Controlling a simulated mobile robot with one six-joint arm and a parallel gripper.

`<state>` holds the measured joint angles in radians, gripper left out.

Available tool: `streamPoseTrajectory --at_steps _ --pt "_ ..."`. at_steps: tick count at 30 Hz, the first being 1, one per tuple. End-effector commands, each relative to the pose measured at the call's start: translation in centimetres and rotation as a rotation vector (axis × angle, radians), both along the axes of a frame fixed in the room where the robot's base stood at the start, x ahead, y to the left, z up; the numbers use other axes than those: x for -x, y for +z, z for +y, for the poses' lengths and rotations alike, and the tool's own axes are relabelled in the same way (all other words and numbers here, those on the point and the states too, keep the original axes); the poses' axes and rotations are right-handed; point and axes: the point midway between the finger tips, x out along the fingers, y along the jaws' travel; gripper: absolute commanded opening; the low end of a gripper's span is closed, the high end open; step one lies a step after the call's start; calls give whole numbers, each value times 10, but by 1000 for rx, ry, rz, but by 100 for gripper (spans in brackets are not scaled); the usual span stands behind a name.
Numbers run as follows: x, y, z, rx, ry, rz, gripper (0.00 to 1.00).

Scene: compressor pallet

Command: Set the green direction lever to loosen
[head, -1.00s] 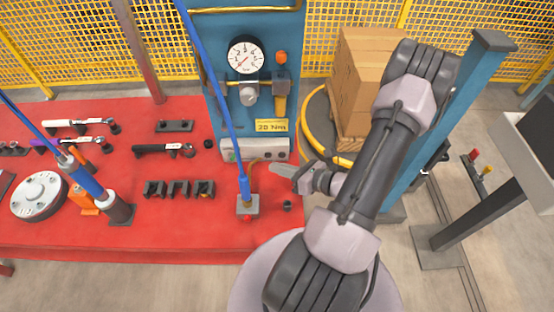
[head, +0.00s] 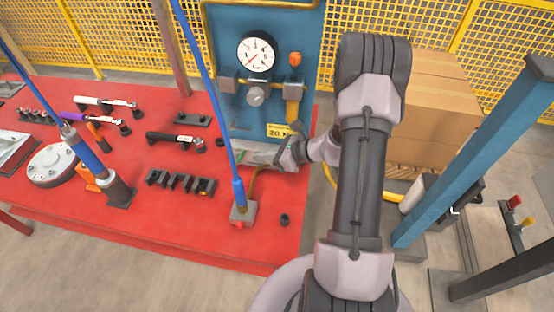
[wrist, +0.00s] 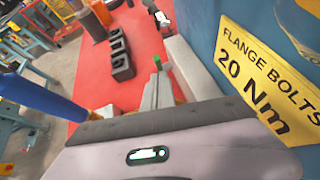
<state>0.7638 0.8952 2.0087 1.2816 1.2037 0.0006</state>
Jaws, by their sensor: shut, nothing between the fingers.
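My gripper (head: 250,153) is shut and empty. A small green piece, apparently the green direction lever (wrist: 157,60), shows just beyond the fingertips. I cannot tell whether they touch it, or which setting it is at. In the head view the lever is too small or hidden to make out.
The blue panel (head: 235,45) carries a pressure gauge (head: 256,54) and a yellow "20 Nm" label (head: 279,130). Torque wrenches and black sockets lie on the red table (head: 130,215). Cardboard boxes (head: 440,110) stand right.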

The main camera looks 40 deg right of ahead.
Motion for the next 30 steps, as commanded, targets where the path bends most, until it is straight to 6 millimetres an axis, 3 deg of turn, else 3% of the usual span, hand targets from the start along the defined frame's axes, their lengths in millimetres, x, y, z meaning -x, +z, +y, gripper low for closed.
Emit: streamPoseTrajectory --at_steps 6,30 --pt "-15 5 11 0 0 1 0" --pt "-32 17 24 -1 -1 1 0"
